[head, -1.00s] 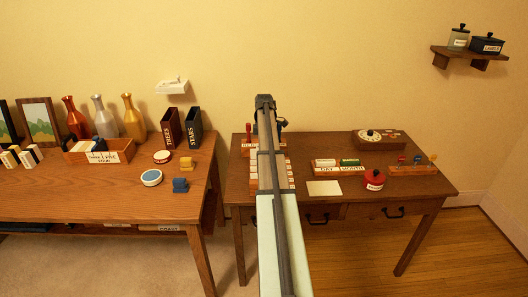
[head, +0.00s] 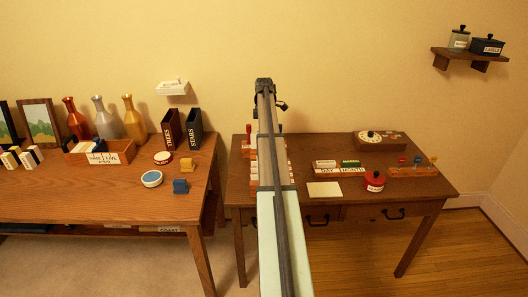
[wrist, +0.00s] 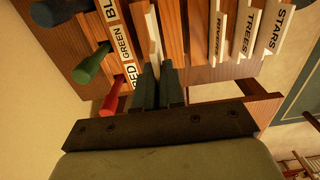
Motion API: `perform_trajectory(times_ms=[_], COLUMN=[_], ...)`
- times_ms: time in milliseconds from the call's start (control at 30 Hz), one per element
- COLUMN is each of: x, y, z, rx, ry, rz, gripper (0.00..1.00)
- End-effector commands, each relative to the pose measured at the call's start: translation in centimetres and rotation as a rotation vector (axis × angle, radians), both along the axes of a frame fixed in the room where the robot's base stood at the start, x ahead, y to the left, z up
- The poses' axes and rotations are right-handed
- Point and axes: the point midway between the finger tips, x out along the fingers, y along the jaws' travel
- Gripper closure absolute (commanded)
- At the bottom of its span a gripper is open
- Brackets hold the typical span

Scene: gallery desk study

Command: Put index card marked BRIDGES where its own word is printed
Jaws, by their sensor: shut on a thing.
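My gripper (wrist: 158,72) is shut on a pale card (wrist: 154,36), seen nearly edge-on in the wrist view. I cannot read a word on its face. The card is over or among the slats of a wooden rack (wrist: 200,40); I cannot tell whether it touches them. To its right in the rack stand cards marked RIVERS (wrist: 217,28), TREES (wrist: 245,28) and STARS (wrist: 277,28). In the head view my arm hides most of the rack on the right desk, and the gripper end (head: 265,86) shows small above it.
Pegs coloured red (wrist: 108,103), green (wrist: 92,65) and dark blue (wrist: 55,10) stand close left of my gripper, beside printed labels. On the right desk are a blank pale card (head: 324,189), a red pot (head: 374,181) and DAY and MONTH blocks (head: 338,168).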

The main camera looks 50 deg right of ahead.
Motion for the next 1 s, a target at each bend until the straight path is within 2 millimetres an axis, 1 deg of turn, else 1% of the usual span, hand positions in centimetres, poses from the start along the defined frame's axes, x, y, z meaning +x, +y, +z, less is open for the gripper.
perform_trajectory(times_ms=[33,200,433,633,733,1000], x=[-0.1,-0.1,-0.1,-0.1,-0.1,-0.1], y=[0.1,0.1,0.1,0.1,0.1,0.1], z=[-1.0,-3.6,-5.3,-7.7,-8.2,-8.2], rx=[0.002,0.001,0.001,0.001,0.000,0.000], ry=[0.002,0.001,0.001,0.001,0.000,0.000], rz=[0.000,0.000,0.000,0.000,0.000,0.000], gripper=[1.00,1.00,1.00,1.00,1.00,1.00])
